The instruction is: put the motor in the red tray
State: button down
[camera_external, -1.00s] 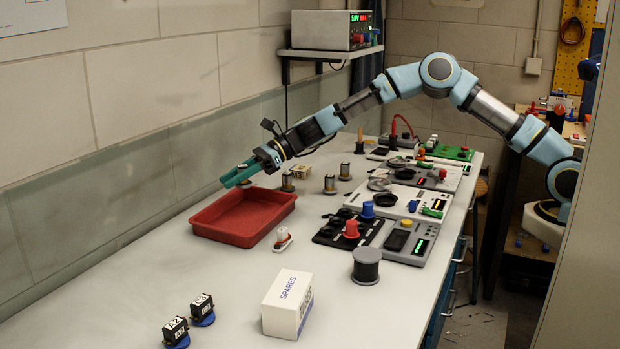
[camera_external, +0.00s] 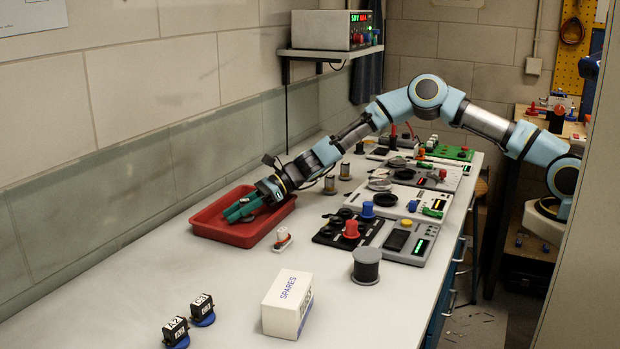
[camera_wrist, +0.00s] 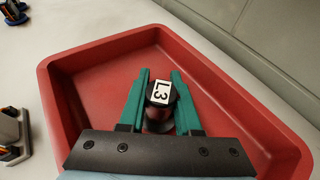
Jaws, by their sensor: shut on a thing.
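The red tray (camera_external: 205,230) lies on the bench beside the wall, and its rim (camera_wrist: 245,72) surrounds my gripper in the wrist view. My gripper (camera_external: 238,212) has green fingers and reaches down into the tray. In the wrist view my gripper (camera_wrist: 159,85) is shut on a dark round motor (camera_wrist: 160,118) with a white label reading L3. The motor is between the fingers, over or on the tray floor; I cannot tell if it touches. The rest of the tray is empty.
A small white part with a red top (camera_external: 282,238) stands just right of the tray. Metal cylinders (camera_external: 345,171) stand behind it. Devices line the right side. A SPARES box (camera_external: 287,303) and two black labelled blocks (camera_external: 176,332) are in front.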

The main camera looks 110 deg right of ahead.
jog(key=c, duration=0.6)
grip_release()
jog(key=shift+f, duration=0.15)
jog(key=shift+r, duration=0.3)
jog(key=b+v, duration=0.2)
jog(key=v, duration=1)
jog(key=shift+f+b, duration=0.2)
jog(key=shift+b, duration=0.1)
